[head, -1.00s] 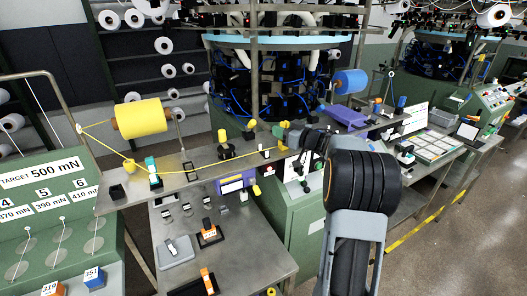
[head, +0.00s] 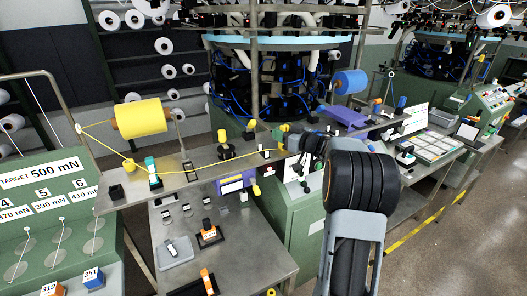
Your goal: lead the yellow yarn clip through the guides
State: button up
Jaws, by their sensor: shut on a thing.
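A yellow yarn cone (head: 140,118) sits on a holder at the left of the raised metal shelf (head: 118,200). Its yellow yarn (head: 205,167) runs from an eyelet at far left down to a small yellow piece (head: 128,165), then along the shelf past a teal-topped guide (head: 151,169) and a black guide with a yellow top (head: 224,147). The yarn ends at my gripper (head: 281,135), above the shelf's middle. My gripper is shut on the yellow yarn clip (head: 283,128), which is small and partly hidden by the jaws.
A small white-topped post (head: 265,153) stands just left of my gripper. A blue cone (head: 351,82) and purple block (head: 346,116) are at the right of the shelf. A purple display (head: 237,183) hangs at its front edge. The knitting machine (head: 265,85) stands behind.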

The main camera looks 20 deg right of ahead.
jog(key=o, duration=0.9)
jog(key=shift+f, duration=0.1)
jog(key=b+v, duration=0.3)
jog(key=v, duration=1)
jog(key=shift+s+d+b, duration=0.2)
jog(key=shift+s+b, duration=0.15)
